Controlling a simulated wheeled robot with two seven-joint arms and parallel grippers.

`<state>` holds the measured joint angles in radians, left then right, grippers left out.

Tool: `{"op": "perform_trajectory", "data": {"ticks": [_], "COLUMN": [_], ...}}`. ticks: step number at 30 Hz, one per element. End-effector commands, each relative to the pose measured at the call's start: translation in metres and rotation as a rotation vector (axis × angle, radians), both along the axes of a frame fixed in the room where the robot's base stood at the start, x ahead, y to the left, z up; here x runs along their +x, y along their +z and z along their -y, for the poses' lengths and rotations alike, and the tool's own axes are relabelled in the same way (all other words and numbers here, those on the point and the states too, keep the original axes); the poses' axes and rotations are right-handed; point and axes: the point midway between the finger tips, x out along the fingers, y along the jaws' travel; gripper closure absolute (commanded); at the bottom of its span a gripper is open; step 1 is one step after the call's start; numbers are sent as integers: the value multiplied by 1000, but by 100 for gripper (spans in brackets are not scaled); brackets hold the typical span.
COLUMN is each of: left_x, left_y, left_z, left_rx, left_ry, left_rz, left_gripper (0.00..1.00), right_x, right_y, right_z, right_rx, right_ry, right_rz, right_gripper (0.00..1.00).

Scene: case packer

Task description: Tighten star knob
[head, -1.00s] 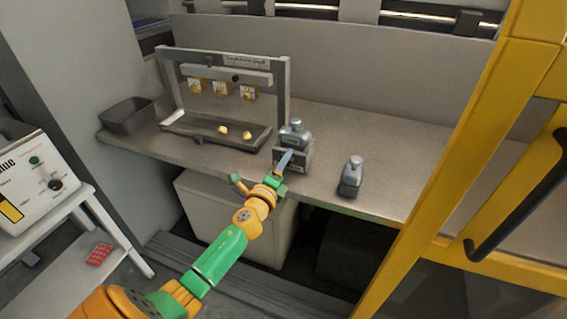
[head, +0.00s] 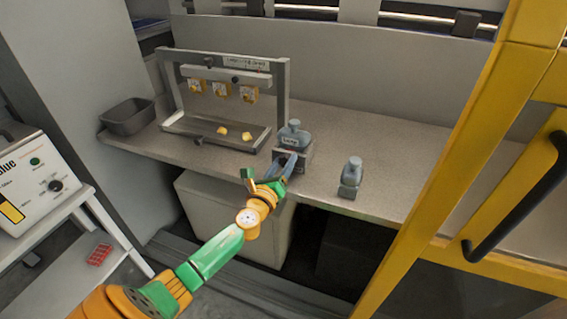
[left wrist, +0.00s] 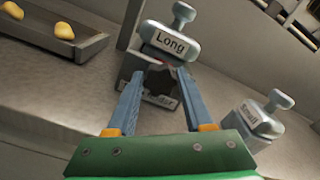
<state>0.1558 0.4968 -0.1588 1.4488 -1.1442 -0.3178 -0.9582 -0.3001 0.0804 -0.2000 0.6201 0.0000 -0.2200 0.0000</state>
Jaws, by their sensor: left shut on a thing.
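A dark star knob (left wrist: 160,80) sits on the front of a grey holder block (left wrist: 128,66) at the bench's front edge; the block also shows in the head view (head: 306,160). A grey stamp-like piece labelled "Long" (left wrist: 168,42) stands in the top of the block, and in the head view (head: 293,137) too. My left gripper (head: 286,163) reaches the block's front from below. In the left wrist view its two blue fingers (left wrist: 160,76) are on either side of the knob, shut on it. The fingers hide the knob in the head view. My right gripper is not in view.
A second grey piece (head: 351,176) stands on the bench to the right. A frame (head: 284,92) with hanging yellow-marked tags and a tray (head: 180,122) holding two yellow bits stand left. A dark bin (head: 128,118) is at far left. A yellow post (head: 440,150) rises at right.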

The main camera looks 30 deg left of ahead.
Motion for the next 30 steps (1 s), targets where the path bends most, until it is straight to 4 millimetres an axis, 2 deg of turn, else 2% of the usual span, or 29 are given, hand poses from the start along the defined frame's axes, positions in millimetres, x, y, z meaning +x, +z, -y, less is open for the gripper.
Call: {"op": "perform_trajectory", "data": {"ticks": [16, 17, 18, 20, 30], "left_x": [0, 0, 0, 0, -3], "left_y": [-2, -2, -2, -2, -1], "left_z": [1, 0, 1, 1, 1], "left_rx": [24, 23, 23, 23, 23], "left_ry": [-1, -1, -1, -1, -1], "left_rz": [-10, -10, -10, -10, -7], "left_gripper": [100, 46, 35, 19, 19], "right_x": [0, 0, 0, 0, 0], "right_y": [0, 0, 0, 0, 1], "right_z": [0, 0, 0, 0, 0], "right_rx": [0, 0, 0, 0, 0], "right_ry": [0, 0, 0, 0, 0], "right_rz": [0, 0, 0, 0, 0], "right_gripper": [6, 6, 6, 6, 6]}}
